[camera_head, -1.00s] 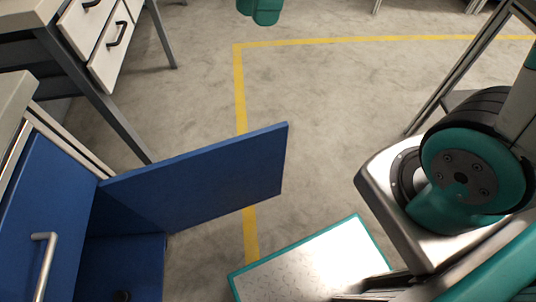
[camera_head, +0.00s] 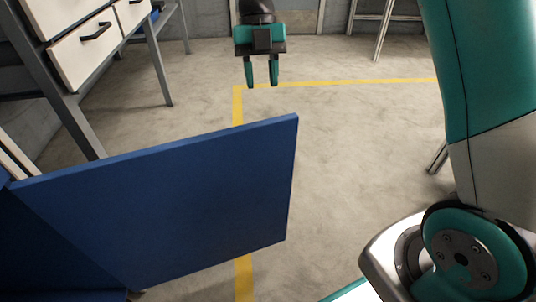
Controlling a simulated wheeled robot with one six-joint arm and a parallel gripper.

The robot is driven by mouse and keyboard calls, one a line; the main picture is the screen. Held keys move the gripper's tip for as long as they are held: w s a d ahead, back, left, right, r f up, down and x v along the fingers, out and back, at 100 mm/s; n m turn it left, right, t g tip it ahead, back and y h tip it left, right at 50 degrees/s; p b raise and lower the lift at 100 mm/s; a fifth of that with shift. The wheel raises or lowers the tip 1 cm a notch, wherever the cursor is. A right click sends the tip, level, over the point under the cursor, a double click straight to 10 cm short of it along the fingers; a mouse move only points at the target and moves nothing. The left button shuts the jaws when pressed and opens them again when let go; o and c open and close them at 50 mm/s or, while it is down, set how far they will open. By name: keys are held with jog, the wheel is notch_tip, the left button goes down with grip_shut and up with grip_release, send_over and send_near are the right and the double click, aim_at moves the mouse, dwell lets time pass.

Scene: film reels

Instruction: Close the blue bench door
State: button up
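The blue bench door (camera_head: 180,205) stands wide open at the lower left. It swings out from the bench at the left edge and reaches toward the middle of the view. Its handle does not show. My gripper (camera_head: 262,84) is at the top centre, with its two teal fingers pointing down. The fingers are apart with nothing between them. My gripper appears above and beyond the door's free edge, not touching it.
A grey-legged bench with white drawers (camera_head: 85,50) stands at the upper left, behind the door. A yellow line (camera_head: 340,82) marks the floor. The floor (camera_head: 350,150) right of the door is clear. A metal-legged stand (camera_head: 384,30) is at the back.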

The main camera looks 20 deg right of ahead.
aim_at(267, 146)
jog(key=b+x, duration=0.8)
jog(key=x, duration=0.7)
